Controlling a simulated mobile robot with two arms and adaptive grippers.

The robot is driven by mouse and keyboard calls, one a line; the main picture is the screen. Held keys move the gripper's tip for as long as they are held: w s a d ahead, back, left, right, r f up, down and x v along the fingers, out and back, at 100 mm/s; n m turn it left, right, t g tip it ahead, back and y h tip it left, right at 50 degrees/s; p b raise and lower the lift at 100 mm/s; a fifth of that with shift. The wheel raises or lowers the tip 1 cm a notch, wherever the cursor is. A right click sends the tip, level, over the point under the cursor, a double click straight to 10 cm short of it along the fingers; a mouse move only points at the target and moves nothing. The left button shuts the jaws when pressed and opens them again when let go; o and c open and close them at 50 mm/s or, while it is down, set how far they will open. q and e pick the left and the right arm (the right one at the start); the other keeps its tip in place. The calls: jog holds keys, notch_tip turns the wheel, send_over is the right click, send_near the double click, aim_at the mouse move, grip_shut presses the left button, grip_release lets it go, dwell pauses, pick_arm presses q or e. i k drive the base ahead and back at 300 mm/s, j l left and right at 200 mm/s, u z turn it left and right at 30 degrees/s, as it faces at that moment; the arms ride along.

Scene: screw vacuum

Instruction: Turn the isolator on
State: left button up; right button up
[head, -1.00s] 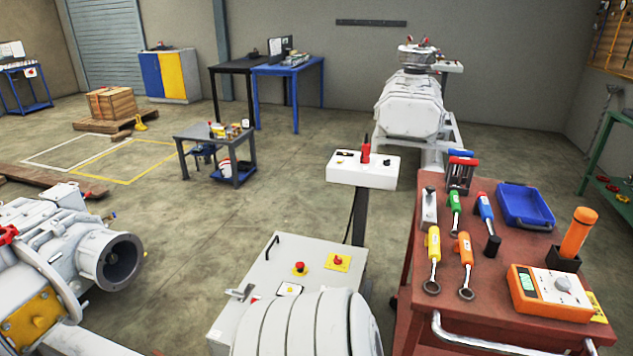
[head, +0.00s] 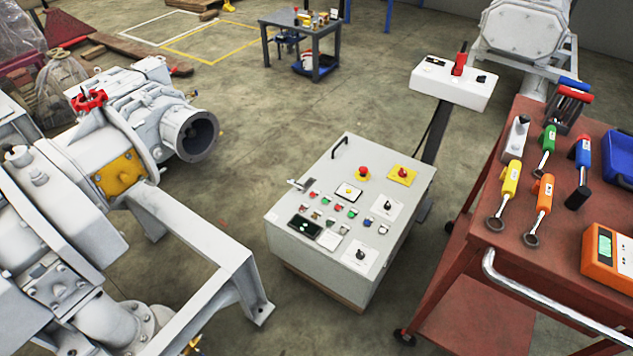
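A light grey control cabinet (head: 300,242) stands on the floor in the middle of the head view. Its sloped top carries a red emergency button (head: 362,173), another red button on a yellow plate (head: 401,175), several small coloured buttons, and a small lit display (head: 304,226). Two black rotary knobs sit on white plates, an upper knob (head: 388,206) and a lower knob (head: 360,254). A small metal lever (head: 297,184) sits at the left edge. No label that I can read marks the isolator, so I cannot tell which control it is or its position. Neither gripper is in view.
A white box with a red handle (head: 460,62) stands on a post behind the cabinet. A red tool cart (head: 480,265) is on the right. Grey pump machinery on a frame (head: 215,262) is on the left. Floor is clear between frame and cabinet.

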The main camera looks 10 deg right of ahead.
aim_at(402, 173)
jog(key=z, duration=0.5)
jog(key=i+j+u, duration=0.55)
jog(key=i, duration=0.3)
